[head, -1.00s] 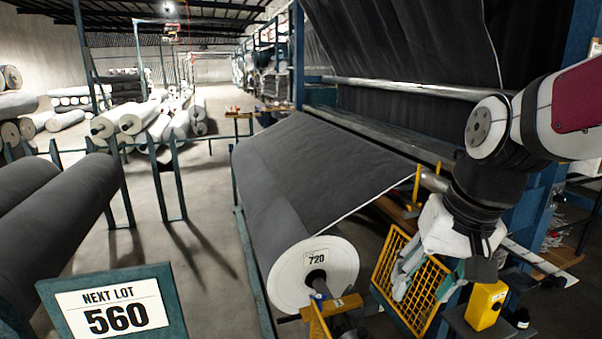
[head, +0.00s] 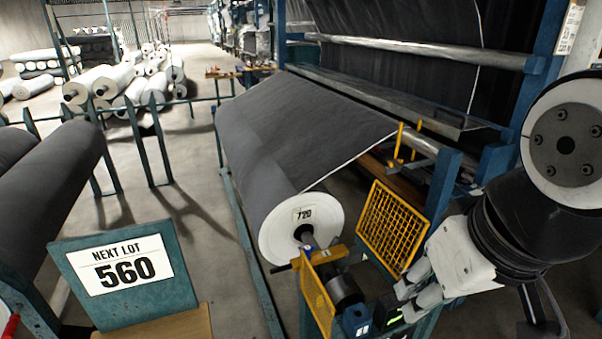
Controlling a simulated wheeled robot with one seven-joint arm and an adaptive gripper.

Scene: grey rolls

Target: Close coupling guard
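A yellow mesh guard panel (head: 392,228) stands tilted up on the right of the roll's end, apparently swung open. A second, narrower yellow mesh panel (head: 318,300) is on the near left side of the coupling. The dark cylindrical coupling (head: 345,289) shows uncovered between them, in line with the shaft of the grey roll (head: 270,145) marked 720. My gripper (head: 406,298) is just below and right of the larger panel, pointing left toward the coupling area. I see no contact with the panel. Its fingers are small and overlap, so their opening is unclear.
A blue machine frame (head: 445,185) rises behind the guard. Open floor (head: 190,220) lies left of the 720 roll.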

